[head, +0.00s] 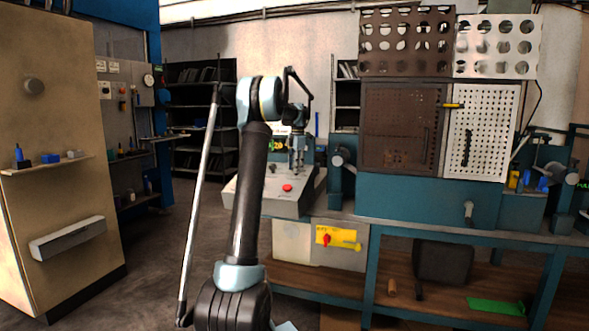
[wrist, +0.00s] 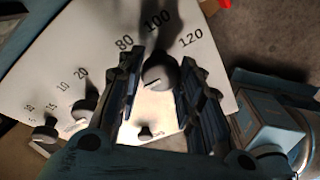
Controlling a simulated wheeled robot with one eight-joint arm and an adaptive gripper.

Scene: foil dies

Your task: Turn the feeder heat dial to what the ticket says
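A dark round dial (wrist: 161,72) with a small white mark sits on a pale sloped panel, with 80, 100 and 120 printed around it. Its name label is not readable, so I cannot tell if it is the feeder heat dial. My gripper (wrist: 163,62) is open, with one finger on each side of this dial; I cannot tell if they touch it. In the head view my gripper (head: 297,160) is over the grey control panel (head: 254,198), and the dial is not clear there. I cannot make out a ticket with readable text.
Other knobs (wrist: 84,106) (wrist: 45,132) stand at the left, by smaller numbers, and a small one (wrist: 146,132) lies between the fingers' bases. A red button (head: 287,188) is on the panel. A yellow plate with a red switch (head: 327,238) is below. Perforated plates (head: 478,132) stand right.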

